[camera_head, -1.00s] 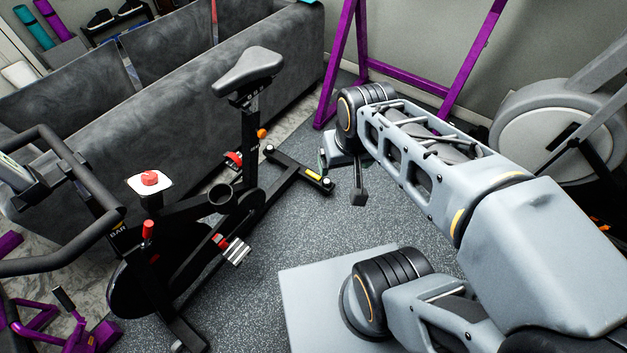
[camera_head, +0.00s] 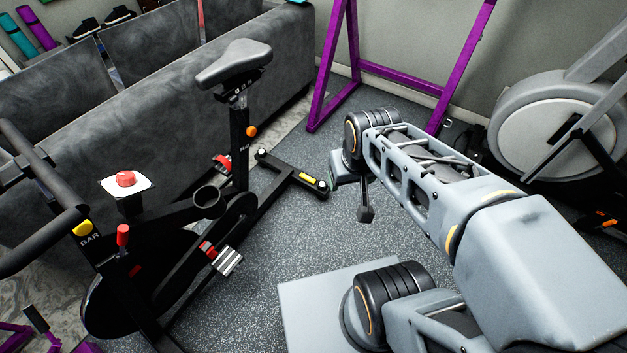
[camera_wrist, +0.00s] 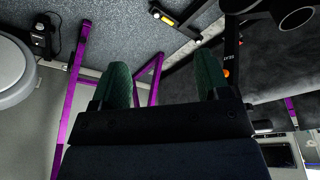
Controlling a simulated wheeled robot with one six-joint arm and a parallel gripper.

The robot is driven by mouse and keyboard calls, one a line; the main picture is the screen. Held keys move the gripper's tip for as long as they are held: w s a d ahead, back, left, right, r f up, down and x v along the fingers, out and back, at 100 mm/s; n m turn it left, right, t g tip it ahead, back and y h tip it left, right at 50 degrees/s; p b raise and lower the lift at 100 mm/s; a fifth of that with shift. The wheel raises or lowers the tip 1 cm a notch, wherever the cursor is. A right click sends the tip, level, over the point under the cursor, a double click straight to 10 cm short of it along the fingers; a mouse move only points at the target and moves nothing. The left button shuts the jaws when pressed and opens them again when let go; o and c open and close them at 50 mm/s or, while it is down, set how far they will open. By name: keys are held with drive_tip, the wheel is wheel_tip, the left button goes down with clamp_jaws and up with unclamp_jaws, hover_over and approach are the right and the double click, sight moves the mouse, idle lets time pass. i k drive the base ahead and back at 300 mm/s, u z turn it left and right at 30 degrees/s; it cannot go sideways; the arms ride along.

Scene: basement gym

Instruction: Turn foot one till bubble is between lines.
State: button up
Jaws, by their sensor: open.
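The exercise bike (camera_head: 233,165) stands left of my arm. Its rear floor bar (camera_head: 288,176) carries a yellow level vial (camera_head: 309,177). Pale round feet tops show at its near right end (camera_head: 322,184) and far left end (camera_head: 262,153); I cannot tell which is foot one. The vial (camera_wrist: 164,16) and bar also show in the wrist view; the bubble is too small to read.
A grey sofa (camera_head: 150,110) stands behind the bike. A purple frame (camera_head: 404,78) stands at the back wall. A machine with a pale round housing (camera_head: 545,135) is at the right. Speckled floor (camera_head: 300,230) is bare between the bike and my arm.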

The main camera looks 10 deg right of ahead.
sight(321, 185)
drive_tip(key=z, duration=1.3)
drive_tip(key=i, duration=1.5)
drive_tip(key=u, duration=2.5)
